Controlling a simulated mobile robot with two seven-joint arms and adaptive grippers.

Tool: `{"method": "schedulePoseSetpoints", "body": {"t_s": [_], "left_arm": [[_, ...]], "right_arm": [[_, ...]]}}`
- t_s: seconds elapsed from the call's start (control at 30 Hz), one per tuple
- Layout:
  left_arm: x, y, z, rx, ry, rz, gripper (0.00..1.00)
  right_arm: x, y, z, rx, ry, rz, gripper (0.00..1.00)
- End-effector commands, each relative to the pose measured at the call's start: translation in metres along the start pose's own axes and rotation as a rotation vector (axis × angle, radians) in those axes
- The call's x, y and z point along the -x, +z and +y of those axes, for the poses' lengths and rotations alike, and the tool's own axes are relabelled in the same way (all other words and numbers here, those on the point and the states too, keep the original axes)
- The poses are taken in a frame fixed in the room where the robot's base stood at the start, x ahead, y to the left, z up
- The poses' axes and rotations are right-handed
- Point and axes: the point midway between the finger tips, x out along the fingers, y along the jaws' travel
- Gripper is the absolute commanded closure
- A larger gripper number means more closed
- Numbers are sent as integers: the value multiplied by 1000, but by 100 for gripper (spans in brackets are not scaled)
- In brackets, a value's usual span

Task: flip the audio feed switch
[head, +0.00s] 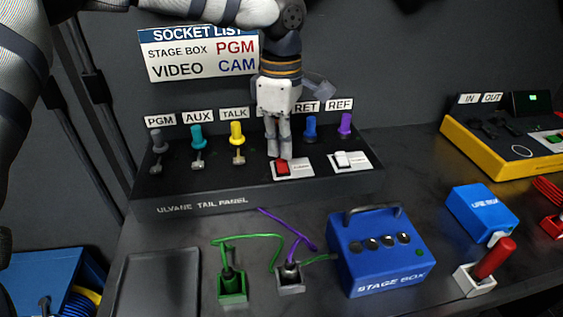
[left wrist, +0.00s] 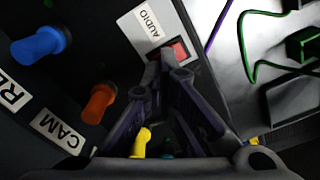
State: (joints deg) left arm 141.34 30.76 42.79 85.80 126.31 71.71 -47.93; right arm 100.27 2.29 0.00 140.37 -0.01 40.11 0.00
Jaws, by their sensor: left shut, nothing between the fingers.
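The audio feed switch is a red rocker (head: 282,169) on a white plate on the tail panel's sloped face. In the left wrist view its plate (left wrist: 138,28) reads AUDIO, and the red rocker (left wrist: 180,48) shows partly behind my fingertips. My left gripper (head: 285,154) points down, shut and empty, with its tips right at the rocker's far edge. In the left wrist view the shut fingertips (left wrist: 166,60) overlap the rocker; I cannot tell whether they touch it. My right gripper is not in view.
A second switch (head: 347,160) with a white rocker sits right of the audio one. Coloured plugs, such as the yellow one (head: 237,132), line the panel's back. A blue stage box (head: 378,270), green socket block (head: 232,287) and red-handled lever (head: 494,258) stand in front.

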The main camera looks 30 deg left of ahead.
Motion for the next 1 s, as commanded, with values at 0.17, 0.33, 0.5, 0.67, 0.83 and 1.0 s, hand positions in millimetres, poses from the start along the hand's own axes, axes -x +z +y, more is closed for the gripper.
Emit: {"method": "schedulePoseSetpoints", "body": {"t_s": [0.17, 0.33, 0.5, 0.67, 0.83, 1.0], "left_arm": [[-3, 0, 0, 0, -1, 0, 100], [-6, 0, 0, 0, -1, 0, 100], [-8, 0, 0, 0, -1, 0, 100], [-10, 0, 0, 0, -1, -1, 100], [-12, 0, 0, 0, -1, -1, 100], [5, 0, 0, 1, 5, -2, 100]], "right_arm": [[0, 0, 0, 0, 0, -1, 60], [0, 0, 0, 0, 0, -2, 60], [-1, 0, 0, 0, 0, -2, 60], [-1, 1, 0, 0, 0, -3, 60], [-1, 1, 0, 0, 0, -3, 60], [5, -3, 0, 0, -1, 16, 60]]}}
